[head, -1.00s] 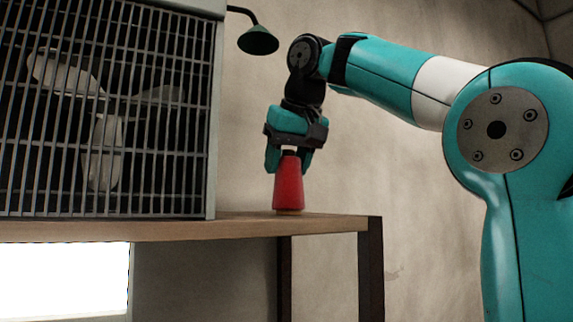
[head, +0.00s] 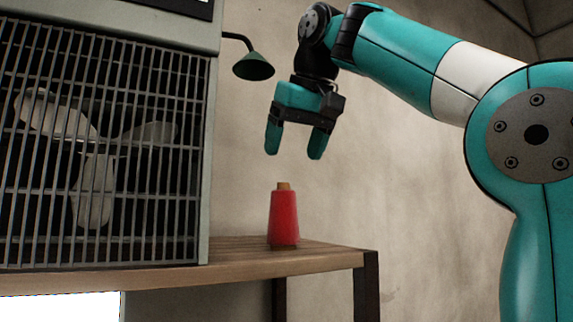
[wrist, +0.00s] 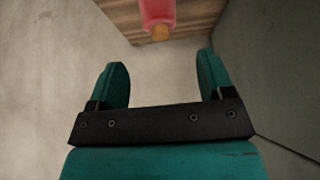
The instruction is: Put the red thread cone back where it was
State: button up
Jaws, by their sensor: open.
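The red thread cone (head: 284,219) stands upright on the wooden shelf top (head: 325,260), near its right end. In the head view my gripper (head: 293,156) is above the cone, open and empty, with a clear gap between its fingertips and the cone's top. In the wrist view the cone (wrist: 158,14) shows at the top edge, partly cut off, beyond the open fingers (wrist: 165,75).
A caged fan unit (head: 105,150) stands on the shelf to the left of the cone. A green lamp (head: 254,66) sticks out from it, left of my gripper. A plain wall (head: 420,240) is behind. The shelf's right end is clear.

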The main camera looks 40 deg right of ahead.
jog(key=v, duration=0.2)
jog(key=shift+s+r, duration=0.2)
jog(key=shift+r, duration=0.1)
dwell(0.4)
